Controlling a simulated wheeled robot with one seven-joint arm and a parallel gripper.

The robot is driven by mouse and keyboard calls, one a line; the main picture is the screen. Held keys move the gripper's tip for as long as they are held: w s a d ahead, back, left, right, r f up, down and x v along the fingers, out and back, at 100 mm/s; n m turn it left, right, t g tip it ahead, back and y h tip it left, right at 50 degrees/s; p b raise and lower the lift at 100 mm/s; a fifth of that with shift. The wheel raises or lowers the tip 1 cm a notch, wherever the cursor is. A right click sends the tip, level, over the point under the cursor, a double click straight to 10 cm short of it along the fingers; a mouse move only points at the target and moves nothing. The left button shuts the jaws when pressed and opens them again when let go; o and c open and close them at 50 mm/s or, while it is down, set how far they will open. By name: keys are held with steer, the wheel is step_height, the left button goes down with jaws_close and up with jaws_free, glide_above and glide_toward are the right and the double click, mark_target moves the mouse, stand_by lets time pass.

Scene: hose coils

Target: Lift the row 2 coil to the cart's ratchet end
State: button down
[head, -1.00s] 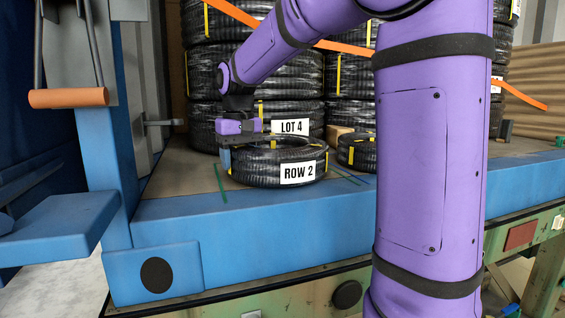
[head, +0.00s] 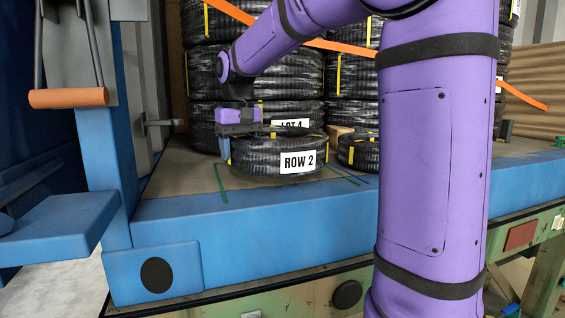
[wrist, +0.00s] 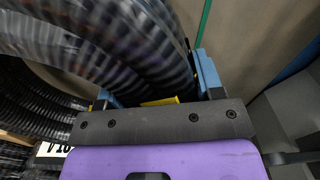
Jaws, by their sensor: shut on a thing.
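The row 2 coil (head: 262,158) is a black ribbed hose ring with yellow ties and a white "ROW 2" label. It hangs just above the brown deck near the blue front edge in the head view. My gripper (head: 226,150) is shut on its left side. In the wrist view the coil (wrist: 110,50) fills the upper left, with my gripper (wrist: 160,95) and its blue fingers around the hose by a yellow tie. The inner finger is mostly hidden. I cannot make out the cart or its ratchet end for certain.
Tall stacks of wrapped coils (head: 290,80) stand close behind, one labelled LOT 4, crossed by an orange strap (head: 345,48). A smaller coil (head: 358,152) lies to the right. A blue post (head: 105,165) stands at the left. Bare deck (head: 180,165) shows left of the coil.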

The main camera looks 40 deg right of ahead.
mark_target(239, 136)
steer(key=shift+r, duration=2.1)
steer(key=shift+r, duration=0.1)
